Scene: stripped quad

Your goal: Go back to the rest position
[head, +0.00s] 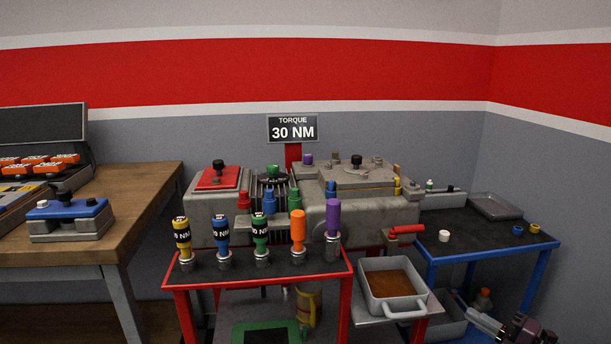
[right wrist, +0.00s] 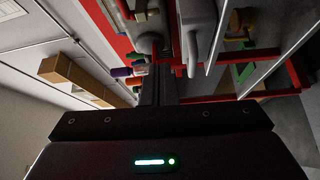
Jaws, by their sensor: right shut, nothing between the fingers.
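My right gripper (head: 524,328) shows at the bottom right corner of the head view, partly cut off by the frame edge. It is apart from the benches there. In the right wrist view its two dark fingers (right wrist: 160,70) are together with nothing held between them. My left gripper is not in view.
A red-framed stand (head: 260,273) holds several coloured torque drivers before a grey engine block (head: 385,212). A grey pan of brown liquid (head: 392,284) stands right of it. A blue-framed table (head: 475,243) is near my right gripper. A wooden bench (head: 135,200) is left.

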